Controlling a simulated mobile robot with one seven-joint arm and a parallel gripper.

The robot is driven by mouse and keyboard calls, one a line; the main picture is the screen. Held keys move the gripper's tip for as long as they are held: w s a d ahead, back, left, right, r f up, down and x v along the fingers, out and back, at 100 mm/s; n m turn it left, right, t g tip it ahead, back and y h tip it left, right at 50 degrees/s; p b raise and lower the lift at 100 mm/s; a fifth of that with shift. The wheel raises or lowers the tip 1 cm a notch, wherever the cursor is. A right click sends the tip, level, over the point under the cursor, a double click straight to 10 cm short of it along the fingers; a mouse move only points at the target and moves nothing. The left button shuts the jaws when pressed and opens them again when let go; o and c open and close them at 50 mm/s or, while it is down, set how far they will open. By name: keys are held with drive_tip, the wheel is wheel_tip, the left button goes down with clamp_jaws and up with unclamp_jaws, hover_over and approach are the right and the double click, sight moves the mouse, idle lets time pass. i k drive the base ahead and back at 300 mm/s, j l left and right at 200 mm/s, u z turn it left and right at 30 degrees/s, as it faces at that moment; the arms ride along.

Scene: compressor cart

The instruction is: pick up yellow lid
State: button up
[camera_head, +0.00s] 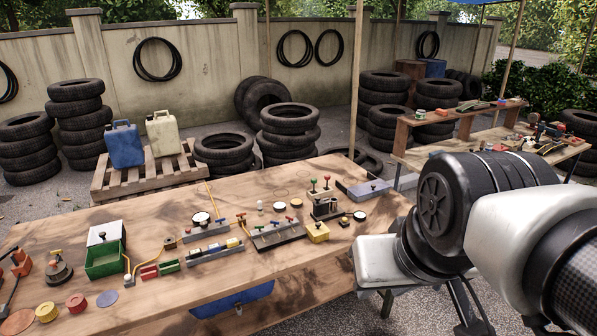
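A round yellow piece (47,312), ribbed and lid-like, lies on the wooden table at the front left. A similar red piece (76,302) lies just right of it. A small yellow box with a knob on top (318,231) stands near the table's right side. I cannot tell for certain which yellow item is the lid. My arm's white and black links fill the right side of the picture, well to the right of the round yellow piece. I cannot make out my gripper's fingertips.
The wooden table (333,268) carries a green open box (106,260), several levers, gauges and small blocks. Flat blue (107,298) and brown (17,321) discs lie near the round yellow piece. A second bench (422,157) stands at the back right. Tyres stand behind.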

sight(317, 229)
drive_tip(key=i+l+u, duration=0.1)
drive_tip(key=i+l, duration=0.2)
drive_tip(key=i, duration=0.25)
drive_tip(key=i+l, duration=0.4)
drive_tip(key=i, duration=0.15)
drive_tip(key=i+l+u, duration=0.15)
drive_tip(key=i+l, duration=0.2)
drive_tip(key=i, duration=0.2)
